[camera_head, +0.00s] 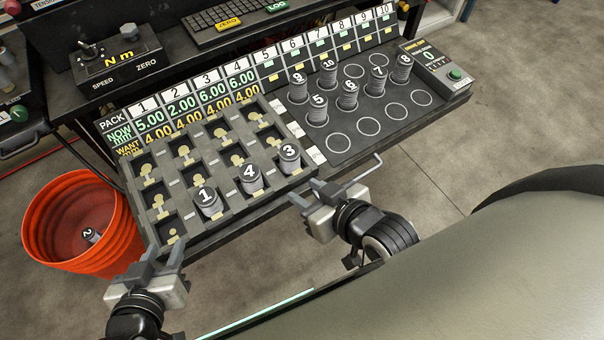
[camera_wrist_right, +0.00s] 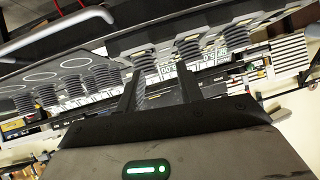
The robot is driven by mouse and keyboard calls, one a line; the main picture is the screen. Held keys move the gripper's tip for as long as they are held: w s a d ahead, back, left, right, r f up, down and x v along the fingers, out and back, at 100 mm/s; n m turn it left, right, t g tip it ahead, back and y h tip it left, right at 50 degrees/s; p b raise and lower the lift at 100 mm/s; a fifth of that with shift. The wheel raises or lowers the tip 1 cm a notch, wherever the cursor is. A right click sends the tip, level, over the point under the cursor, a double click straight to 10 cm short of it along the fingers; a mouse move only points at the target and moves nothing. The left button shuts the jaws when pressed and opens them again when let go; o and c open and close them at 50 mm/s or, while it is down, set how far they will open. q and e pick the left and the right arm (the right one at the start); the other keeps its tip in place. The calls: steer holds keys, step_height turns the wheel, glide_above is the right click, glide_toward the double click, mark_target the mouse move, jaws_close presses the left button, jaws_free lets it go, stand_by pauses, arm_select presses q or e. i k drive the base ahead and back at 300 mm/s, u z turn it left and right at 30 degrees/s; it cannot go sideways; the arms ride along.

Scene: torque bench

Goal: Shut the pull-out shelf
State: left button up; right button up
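The pull-out shelf (camera_head: 425,119) stands out from the bench, with a dark pocketed tray on its left and printed circles on its right. A grey bar handle (camera_head: 368,168) sticks out from its front edge; a bar like it shows at upper left in the right wrist view (camera_wrist_right: 60,32). My right gripper (camera_head: 309,193) is open and empty at the front edge, left of the handle; its spread fingers show in the right wrist view (camera_wrist_right: 157,92). My left gripper (camera_head: 163,256) is open and empty by the shelf's front left corner.
Numbered stacked packs stand on the shelf: 1 (camera_head: 207,200), 4 (camera_head: 251,178) and 3 (camera_head: 289,157) in the tray, several on the right. An orange bucket (camera_head: 120,226) holding pack 2 (camera_head: 92,236) stands on the floor at left. A control box (camera_head: 436,66) sits at the shelf's right end.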

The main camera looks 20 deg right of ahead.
mark_target(191, 134)
steer(key=z, duration=0.7)
steer(key=k, duration=1.15)
steer(key=z, duration=0.85)
steer(key=i, duration=2)
steer(key=u, duration=0.55)
